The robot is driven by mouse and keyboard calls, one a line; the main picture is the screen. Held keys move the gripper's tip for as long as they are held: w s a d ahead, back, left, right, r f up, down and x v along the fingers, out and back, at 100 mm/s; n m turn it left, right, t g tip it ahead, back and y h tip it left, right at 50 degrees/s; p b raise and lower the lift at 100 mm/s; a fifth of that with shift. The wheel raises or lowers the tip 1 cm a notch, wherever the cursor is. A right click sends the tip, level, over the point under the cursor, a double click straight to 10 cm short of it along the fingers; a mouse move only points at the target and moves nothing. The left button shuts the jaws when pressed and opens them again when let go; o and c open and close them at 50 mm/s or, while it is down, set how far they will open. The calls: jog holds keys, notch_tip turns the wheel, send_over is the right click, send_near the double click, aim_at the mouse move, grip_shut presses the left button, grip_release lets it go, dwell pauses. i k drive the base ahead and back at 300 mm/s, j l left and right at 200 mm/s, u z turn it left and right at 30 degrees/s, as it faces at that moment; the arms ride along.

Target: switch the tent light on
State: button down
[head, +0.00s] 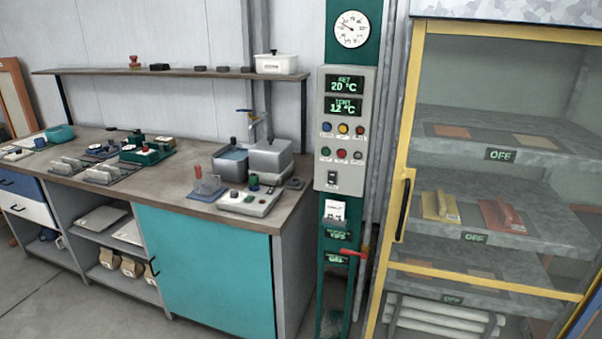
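A grey control panel (345,128) is fixed to a green post in the middle of the head view. Its upper display (344,86) reads SET 20 °C and its lower display (344,106) reads TENT 12 °C. Below them are two rows of small coloured buttons (342,130). A dark rocker switch (332,178) sits near the panel's bottom; its label and position are too small to read. The yellow-framed glazed cabinet (402,200) at the right has its front closed, and its shelf labels (501,155) read OFF. My gripper is not in view.
A workbench (150,190) with trays, tubs and tools fills the left, its turquoise door (205,270) closed. A round gauge (352,29) tops the post; a red lever (352,252) juts out low on it. Grey floor (90,310) is open at front left.

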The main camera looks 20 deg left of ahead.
aim_at(332, 179)
jog(key=i+j, duration=0.15)
jog(key=j, duration=0.2)
jog(key=i+j, duration=0.15)
jog(key=j, duration=0.2)
jog(key=i+j, duration=0.15)
jog(key=j, duration=0.25)
jog(key=i+j, duration=0.15)
jog(key=j, duration=0.2)
jog(key=i+j, duration=0.15)
jog(key=j, duration=0.2)
